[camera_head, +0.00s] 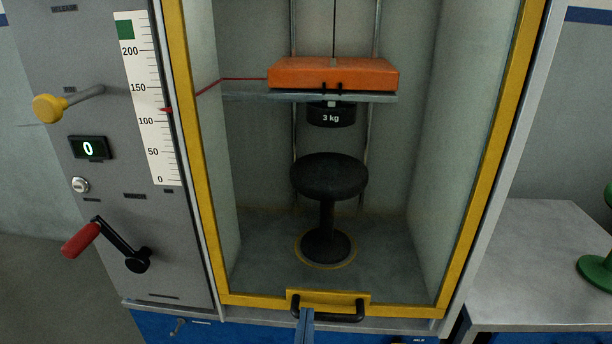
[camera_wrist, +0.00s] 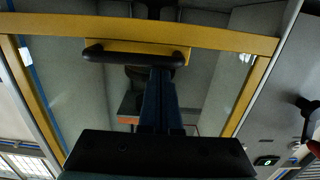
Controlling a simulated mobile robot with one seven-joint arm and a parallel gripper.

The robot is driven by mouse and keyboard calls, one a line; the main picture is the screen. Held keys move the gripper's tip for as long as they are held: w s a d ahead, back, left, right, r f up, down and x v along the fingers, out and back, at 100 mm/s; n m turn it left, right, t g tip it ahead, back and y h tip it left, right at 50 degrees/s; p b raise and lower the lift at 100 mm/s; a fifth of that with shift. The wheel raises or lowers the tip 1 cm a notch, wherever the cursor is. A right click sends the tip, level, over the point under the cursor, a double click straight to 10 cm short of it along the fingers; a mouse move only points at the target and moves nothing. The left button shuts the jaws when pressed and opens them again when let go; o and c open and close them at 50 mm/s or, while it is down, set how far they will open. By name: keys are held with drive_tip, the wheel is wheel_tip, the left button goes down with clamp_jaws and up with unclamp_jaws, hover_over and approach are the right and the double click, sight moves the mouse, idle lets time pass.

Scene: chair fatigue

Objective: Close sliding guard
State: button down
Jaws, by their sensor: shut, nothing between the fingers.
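The sliding guard (camera_head: 200,180) is a yellow frame around the front of the test chamber. Its lower bar lies at the bottom of the opening, just above the blue cabinet. A black bar handle (camera_head: 345,314) is fixed on this lower bar. The handle also shows in the wrist view (camera_wrist: 137,52). My gripper (camera_head: 305,313) has blue fingers, shut and empty, at the left part of the handle in the head view. In the wrist view the fingertips (camera_wrist: 161,72) overlap the handle; I cannot tell whether they touch it.
Inside the chamber a black stool (camera_head: 329,178) stands below an orange block (camera_head: 333,74) and a 3 kg weight (camera_head: 331,115). On the left panel are a yellow knob (camera_head: 48,108), a display reading 0 (camera_head: 89,147) and a red-handled crank (camera_head: 82,240). A grey table (camera_head: 540,240) stands right.

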drive_tip(key=shift+f+b, duration=1.8)
drive_tip(key=shift+f, duration=0.9)
